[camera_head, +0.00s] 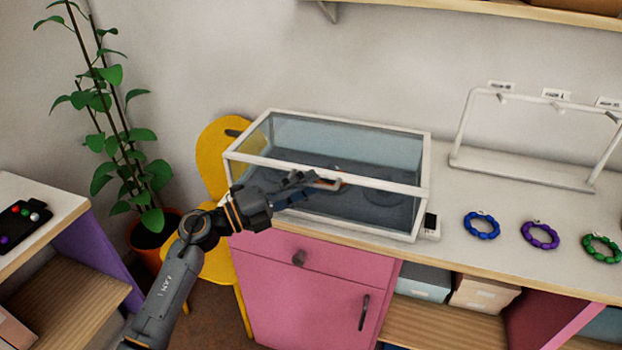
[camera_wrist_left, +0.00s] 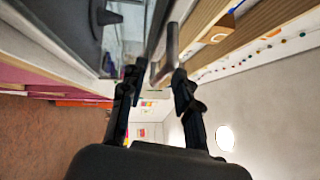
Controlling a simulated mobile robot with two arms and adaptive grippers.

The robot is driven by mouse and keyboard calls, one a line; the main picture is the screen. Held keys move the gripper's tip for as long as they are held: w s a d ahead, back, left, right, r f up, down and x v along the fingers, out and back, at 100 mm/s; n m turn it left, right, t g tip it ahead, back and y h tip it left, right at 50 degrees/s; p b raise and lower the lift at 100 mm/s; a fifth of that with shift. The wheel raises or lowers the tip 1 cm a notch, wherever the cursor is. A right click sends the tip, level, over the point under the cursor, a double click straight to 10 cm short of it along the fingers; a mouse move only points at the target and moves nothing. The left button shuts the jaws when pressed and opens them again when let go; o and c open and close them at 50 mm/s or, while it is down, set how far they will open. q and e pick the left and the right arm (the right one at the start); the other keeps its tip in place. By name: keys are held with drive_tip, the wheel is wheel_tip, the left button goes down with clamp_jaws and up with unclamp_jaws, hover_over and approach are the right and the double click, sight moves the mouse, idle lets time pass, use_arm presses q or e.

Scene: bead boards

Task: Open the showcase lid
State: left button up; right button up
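The showcase (camera_head: 428,160) is a clear glass box with a white frame, standing on the counter. Its lid, the glass top framed in white (camera_head: 345,119), looks level and shut. A small handle (camera_head: 328,184) shows at the front edge of the case, close to my fingertips. My left gripper (camera_head: 304,183) is in front of the case, at the height of its upper front edge. In the left wrist view its two fingers (camera_wrist_left: 157,76) are apart, with a bar-like handle (camera_wrist_left: 171,42) between or just beyond the tips. I cannot tell whether they touch it. My right gripper is not in view.
Blue (camera_head: 481,225), purple (camera_head: 540,236) and green (camera_head: 602,248) bead bracelets lie right of the case. A white display stand (camera_head: 520,173) is behind them. A yellow chair (camera_head: 215,150) and a potted plant (camera_head: 150,240) stand to the left. A shelf (camera_head: 450,8) hangs above.

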use_arm(q)
drive_tip(key=shift+w+d+r, duration=0.1)
drive_tip(key=shift+w+d, duration=0.25)
drive_tip(key=shift+d, duration=0.35)
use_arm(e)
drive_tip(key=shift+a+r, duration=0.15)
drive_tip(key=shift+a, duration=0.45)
use_arm(q)
drive_tip(key=shift+c, duration=0.4)
clamp_jaws()
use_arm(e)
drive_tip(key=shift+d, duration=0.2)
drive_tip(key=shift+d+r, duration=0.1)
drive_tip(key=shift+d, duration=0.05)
